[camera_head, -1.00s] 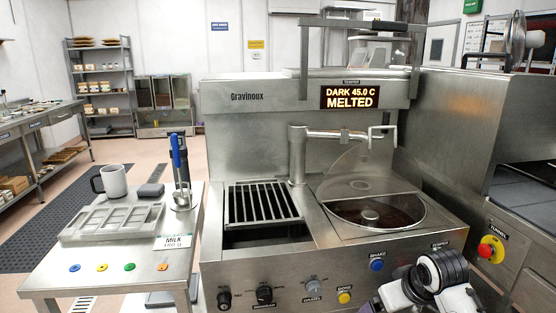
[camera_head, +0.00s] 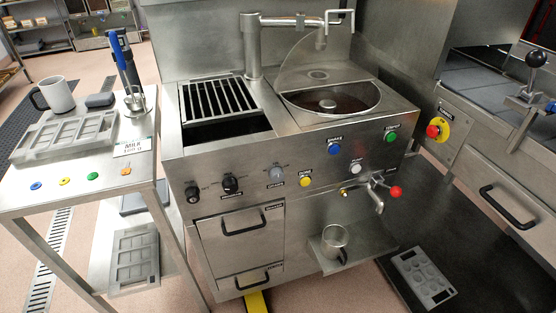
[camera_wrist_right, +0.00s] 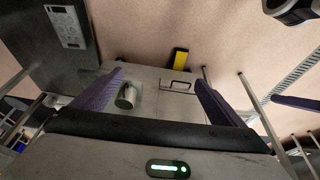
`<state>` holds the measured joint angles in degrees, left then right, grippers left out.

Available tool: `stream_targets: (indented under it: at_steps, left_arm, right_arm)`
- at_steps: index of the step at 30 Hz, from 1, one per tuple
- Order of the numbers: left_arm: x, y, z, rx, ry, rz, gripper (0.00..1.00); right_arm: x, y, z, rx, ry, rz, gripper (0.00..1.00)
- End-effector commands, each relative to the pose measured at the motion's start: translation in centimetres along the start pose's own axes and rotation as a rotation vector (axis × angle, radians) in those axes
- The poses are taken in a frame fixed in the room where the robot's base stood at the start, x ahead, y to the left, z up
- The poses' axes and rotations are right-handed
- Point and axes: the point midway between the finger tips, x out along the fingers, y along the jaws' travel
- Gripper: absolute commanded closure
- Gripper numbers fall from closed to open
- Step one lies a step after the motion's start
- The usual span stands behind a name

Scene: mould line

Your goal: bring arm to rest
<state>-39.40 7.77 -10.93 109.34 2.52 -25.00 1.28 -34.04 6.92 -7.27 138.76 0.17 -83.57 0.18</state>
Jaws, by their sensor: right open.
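My right gripper (camera_wrist_right: 160,78) shows in the right wrist view with its two purple fingers spread apart and nothing between them. Behind the gap, farther off, are the machine's metal front, a metal cup (camera_wrist_right: 126,96) and a drawer handle (camera_wrist_right: 177,86). Neither gripper shows in the head view. A purple piece (camera_wrist_right: 296,102) at the right edge of the wrist view may be part of my left arm; its jaws cannot be made out.
The melting machine (camera_head: 290,225) fills the middle, with a tap (camera_head: 375,193) and a cup (camera_head: 334,240) on a low shelf. A side table (camera_head: 90,205) holds a mug (camera_head: 57,96) and a mould (camera_head: 60,137). Another mould (camera_head: 425,276) lies low at right. A tunnel machine (camera_head: 500,150) stands at right.

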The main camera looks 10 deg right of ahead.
Motion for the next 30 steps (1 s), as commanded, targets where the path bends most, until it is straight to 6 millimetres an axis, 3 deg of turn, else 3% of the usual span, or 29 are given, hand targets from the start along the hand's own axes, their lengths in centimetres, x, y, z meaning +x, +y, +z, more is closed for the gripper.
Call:
stream_targets:
  at_steps: [8, 15, 21, 30]
  left_arm:
    - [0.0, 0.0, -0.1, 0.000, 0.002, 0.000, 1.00]
    - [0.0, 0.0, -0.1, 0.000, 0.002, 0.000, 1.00]
    - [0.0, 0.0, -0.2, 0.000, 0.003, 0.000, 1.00]
    - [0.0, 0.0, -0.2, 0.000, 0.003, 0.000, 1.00]
  right_arm:
    - [5.3, -1.6, -0.7, -0.002, 0.138, -0.039, 0.07]
    - [9.9, -3.5, 0.0, 0.012, 0.307, -0.081, 0.07]
    - [11.3, -4.3, 0.6, 0.026, 0.399, -0.099, 0.07]
    - [11.4, -4.4, 0.6, 0.027, 0.415, -0.101, 0.07]
